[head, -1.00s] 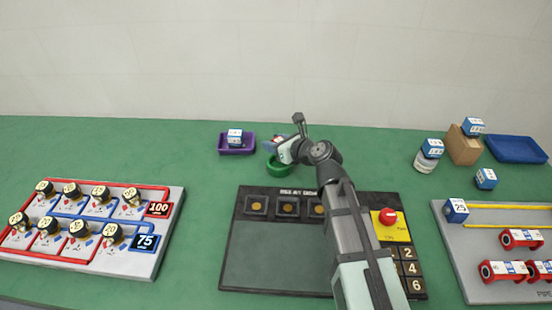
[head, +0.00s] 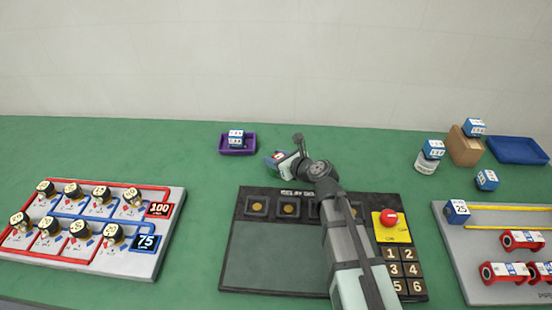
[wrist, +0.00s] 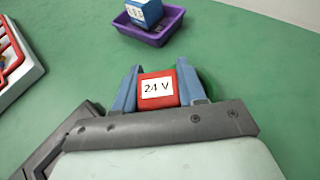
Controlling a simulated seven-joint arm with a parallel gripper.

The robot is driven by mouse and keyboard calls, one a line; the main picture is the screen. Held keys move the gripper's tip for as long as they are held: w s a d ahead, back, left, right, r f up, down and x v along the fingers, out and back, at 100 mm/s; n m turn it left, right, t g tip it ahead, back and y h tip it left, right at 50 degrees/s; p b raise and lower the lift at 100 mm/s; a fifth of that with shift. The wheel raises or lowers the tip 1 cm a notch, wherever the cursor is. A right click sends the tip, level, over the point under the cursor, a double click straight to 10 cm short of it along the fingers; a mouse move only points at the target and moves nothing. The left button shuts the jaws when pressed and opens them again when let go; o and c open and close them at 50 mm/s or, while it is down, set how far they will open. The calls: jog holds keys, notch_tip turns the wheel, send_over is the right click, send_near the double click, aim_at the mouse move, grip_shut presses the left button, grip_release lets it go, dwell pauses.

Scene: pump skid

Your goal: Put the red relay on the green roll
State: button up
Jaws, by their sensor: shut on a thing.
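The red relay, with a white label reading 24 V, sits between the blue fingers of my gripper in the wrist view (wrist: 158,88). In the head view only a small part of it shows at the fingertips. My gripper (head: 278,158) is shut on the relay, left of the arm and behind the black panel. A sliver of the green roll (wrist: 206,84) shows just beyond the right finger in the wrist view; the gripper and relay hide most of it. I cannot tell whether the relay touches the roll.
The black panel (head: 270,258) lies in front. A gauge board (head: 60,254) is at left. A cardboard box (head: 464,150), blue tray (head: 518,150) and white canister (head: 425,163) stand at right.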

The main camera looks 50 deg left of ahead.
jog(key=shift+f, duration=0.15)
jog(key=o, duration=1.1)
jog(key=shift+d+r, duration=0.15)
jog(key=shift+r, duration=0.05)
jog(key=v, duration=1.1)
jog(key=shift+d+r, duration=0.15)
jog(key=shift+d, duration=0.15)
